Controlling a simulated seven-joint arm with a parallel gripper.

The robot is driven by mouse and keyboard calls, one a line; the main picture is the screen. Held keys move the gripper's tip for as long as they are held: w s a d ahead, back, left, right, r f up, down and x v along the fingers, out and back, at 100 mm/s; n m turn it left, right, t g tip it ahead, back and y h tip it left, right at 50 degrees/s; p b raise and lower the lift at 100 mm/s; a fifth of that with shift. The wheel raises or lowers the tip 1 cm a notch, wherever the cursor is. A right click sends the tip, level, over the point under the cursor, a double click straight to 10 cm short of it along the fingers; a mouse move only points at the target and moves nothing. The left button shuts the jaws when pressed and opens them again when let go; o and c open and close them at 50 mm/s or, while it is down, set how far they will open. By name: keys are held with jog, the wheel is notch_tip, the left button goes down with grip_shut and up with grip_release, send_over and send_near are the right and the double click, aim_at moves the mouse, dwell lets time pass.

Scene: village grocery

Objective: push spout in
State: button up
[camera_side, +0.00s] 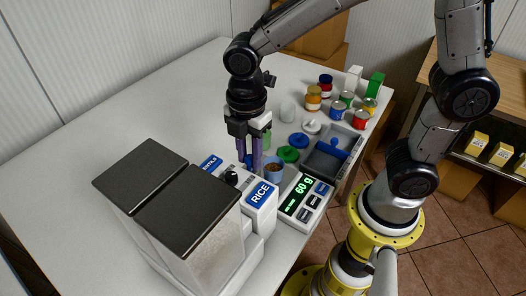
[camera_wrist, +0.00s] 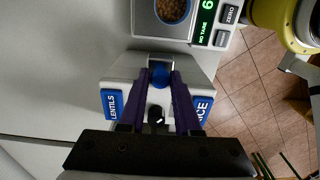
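The white dispenser (camera_wrist: 118,75) has a LENTILS label on one side and a RICE label on the other. A blue rounded part (camera_wrist: 160,74), which looks like the spout, shows at its front between my fingertips in the wrist view. It is hard to make out in the side view. A black knob (camera_wrist: 156,115) sits behind it; it also shows in the side view (camera_side: 232,179). My gripper (camera_side: 251,170) points down over the dispenser front, its two purple fingers apart, on either side of the blue part. Whether they touch it I cannot tell.
A blue cup (camera_side: 273,178) with brown contents stands on the scale (camera_side: 300,203) in front of the dispenser; its display reads 60 g. Two dark-lidded hoppers (camera_side: 190,210) rise behind. A grey tray (camera_side: 326,160), lids and several jars stand beyond. The table's left side is clear.

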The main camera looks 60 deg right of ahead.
jog(key=o, duration=0.4)
jog(key=shift+r, duration=3.55)
